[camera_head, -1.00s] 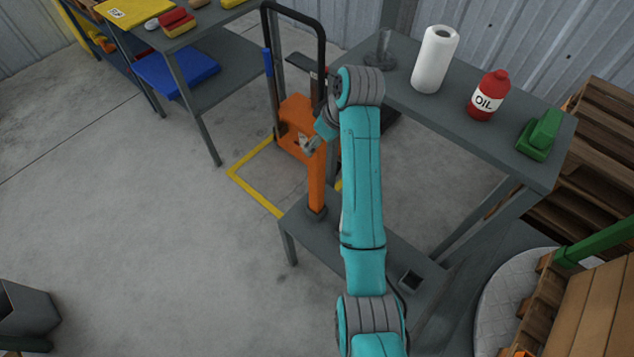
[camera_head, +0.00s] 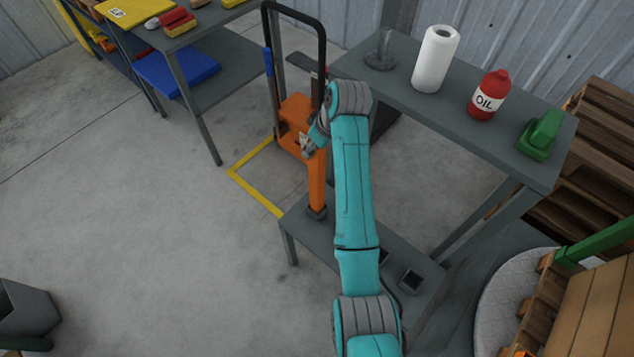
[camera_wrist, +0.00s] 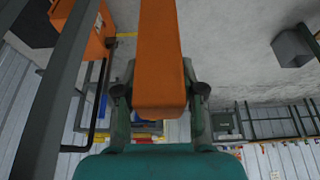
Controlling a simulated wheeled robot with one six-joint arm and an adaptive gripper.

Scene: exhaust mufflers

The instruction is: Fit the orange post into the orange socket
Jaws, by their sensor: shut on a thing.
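The orange post (camera_head: 316,185) is a long square bar standing roughly upright at the left end of the low grey bench. Its lower end is at a dark collar (camera_head: 317,213); I cannot tell how deep it sits there. My gripper (camera_head: 311,146) is shut on the upper part of the post. In the wrist view the post (camera_wrist: 161,60) runs between the two fingers of my gripper (camera_wrist: 160,95). No orange-coloured socket can be made out. A dark square socket (camera_head: 410,280) shows on the bench's right part, and another partly behind my arm.
An orange lift with a black frame (camera_head: 296,110) stands just behind the post. A grey table (camera_head: 400,85) at the back right holds a paper roll (camera_head: 435,58), a red oil bottle (camera_head: 488,95) and a green object (camera_head: 540,133).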

